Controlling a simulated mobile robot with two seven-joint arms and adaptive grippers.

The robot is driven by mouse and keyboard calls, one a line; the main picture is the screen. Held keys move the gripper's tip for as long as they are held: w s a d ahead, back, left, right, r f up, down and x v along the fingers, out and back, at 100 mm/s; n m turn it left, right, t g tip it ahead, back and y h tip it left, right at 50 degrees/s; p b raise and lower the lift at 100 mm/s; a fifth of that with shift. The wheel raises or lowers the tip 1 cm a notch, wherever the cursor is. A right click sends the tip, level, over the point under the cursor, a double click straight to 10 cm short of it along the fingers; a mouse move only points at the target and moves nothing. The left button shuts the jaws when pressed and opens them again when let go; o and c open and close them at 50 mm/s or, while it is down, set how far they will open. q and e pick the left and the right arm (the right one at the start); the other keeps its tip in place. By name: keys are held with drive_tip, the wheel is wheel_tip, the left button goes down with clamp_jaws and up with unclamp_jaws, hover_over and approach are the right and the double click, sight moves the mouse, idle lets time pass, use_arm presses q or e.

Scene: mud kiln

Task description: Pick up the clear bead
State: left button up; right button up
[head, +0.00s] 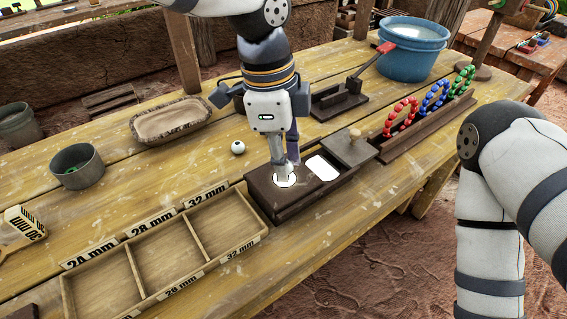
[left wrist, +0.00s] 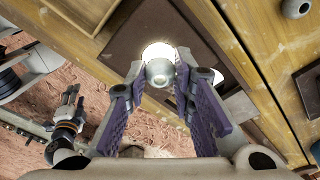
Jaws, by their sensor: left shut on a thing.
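My left gripper (head: 285,172) points down over the dark wooden light box (head: 262,196), with its fingertips at a bright round window (head: 285,181). In the left wrist view the gripper (left wrist: 159,80) is shut on a small greyish, see-through bead (left wrist: 159,72), which shows in front of the glowing window (left wrist: 158,50). In the head view the fingers hide the bead. Whether it touches the box I cannot tell. My right arm comes in at the right; its gripper (left wrist: 70,98) shows small in the left wrist view, its fingers unclear.
A white bead (head: 238,147) lies on the table left of the box. A sorting tray (head: 165,262) marked by millimetre sizes stands front left. Around are a grey pot (head: 77,168), shallow bowl (head: 170,121), blue bucket (head: 412,52) and rack of coloured bead rings (head: 425,127).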

use_arm(q)
wheel_tip(320, 180, up, 2)
drive_tip(key=shift+r, duration=0.15)
drive_tip(key=s+a+r+p, duration=0.1)
drive_tip(key=s+a+r, duration=0.1)
drive_tip(key=s+r, duration=0.7)
drive_tip(key=s, duration=0.5)
drive_tip(key=shift+r+p, duration=0.25)
drive_tip(key=shift+p, duration=0.15)
use_arm(e)
drive_tip(key=w+r, duration=0.1)
drive_tip(key=w+r+t, duration=0.1)
drive_tip(key=shift+w+r, duration=0.2)
drive_tip(key=shift+w, duration=0.1)
use_arm(q)
drive_tip(key=shift+w+a, duration=0.1)
drive_tip(key=shift+w, duration=0.05)
